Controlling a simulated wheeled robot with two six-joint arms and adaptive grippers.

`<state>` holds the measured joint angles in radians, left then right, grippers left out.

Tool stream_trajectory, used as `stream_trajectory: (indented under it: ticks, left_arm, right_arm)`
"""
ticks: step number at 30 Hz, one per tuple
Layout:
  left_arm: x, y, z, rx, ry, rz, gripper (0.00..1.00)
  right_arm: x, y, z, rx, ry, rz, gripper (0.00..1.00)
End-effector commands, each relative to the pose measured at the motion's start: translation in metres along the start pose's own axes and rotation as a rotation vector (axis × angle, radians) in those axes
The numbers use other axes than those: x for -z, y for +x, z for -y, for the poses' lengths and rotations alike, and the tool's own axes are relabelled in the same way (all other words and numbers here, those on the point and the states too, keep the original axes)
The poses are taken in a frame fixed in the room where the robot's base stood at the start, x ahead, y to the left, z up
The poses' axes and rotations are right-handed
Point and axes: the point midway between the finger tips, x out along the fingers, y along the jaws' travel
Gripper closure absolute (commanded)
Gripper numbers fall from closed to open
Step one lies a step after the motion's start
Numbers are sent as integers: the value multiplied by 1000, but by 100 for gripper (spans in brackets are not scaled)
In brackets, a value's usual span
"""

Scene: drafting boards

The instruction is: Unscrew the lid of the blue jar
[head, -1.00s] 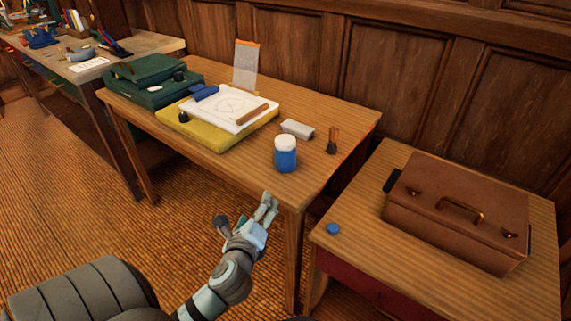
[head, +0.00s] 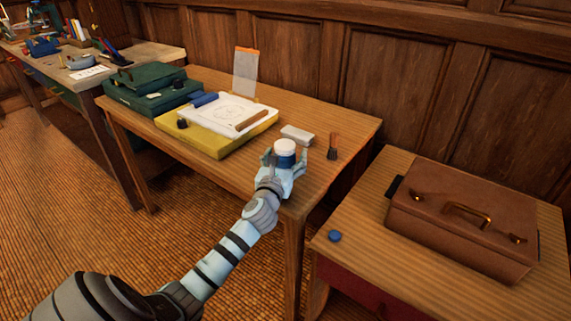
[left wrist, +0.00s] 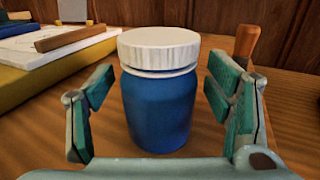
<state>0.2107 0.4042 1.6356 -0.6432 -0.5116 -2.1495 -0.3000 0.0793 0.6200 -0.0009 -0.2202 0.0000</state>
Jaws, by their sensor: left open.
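The blue jar (head: 286,161) stands upright near the front right corner of the middle table. Its white ribbed lid (head: 285,146) sits on top. In the left wrist view the jar (left wrist: 160,110) and the lid (left wrist: 159,49) fill the middle. My left gripper (head: 285,160) is open, with one finger on each side of the jar. In the left wrist view a gap shows between the jar and each finger of the gripper (left wrist: 162,112). The jar's lower front is hidden in the head view by the gripper. My right gripper is not in view.
A yellow board (head: 213,143) with a paper lies to the left, near green cases (head: 150,88). A right table (head: 360,215) holds a brown briefcase (head: 462,221) and a blue disc (head: 335,236).

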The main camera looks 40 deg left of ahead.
Motion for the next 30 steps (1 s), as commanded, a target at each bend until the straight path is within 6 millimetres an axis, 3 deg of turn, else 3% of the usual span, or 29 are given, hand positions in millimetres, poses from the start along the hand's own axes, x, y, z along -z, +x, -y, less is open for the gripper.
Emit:
stream_trajectory:
  ticks: [5,19,26,30]
  left_arm:
    - [0,1,0,0,0,0,27]
    - [-1,0,0,1,0,1,99]
    - [-9,0,0,1,-1,2,99]
    - [-43,0,0,0,-1,5,99]
  right_arm:
    - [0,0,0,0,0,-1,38]
    - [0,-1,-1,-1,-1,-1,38]
    - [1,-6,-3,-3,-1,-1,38]
    - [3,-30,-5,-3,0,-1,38]
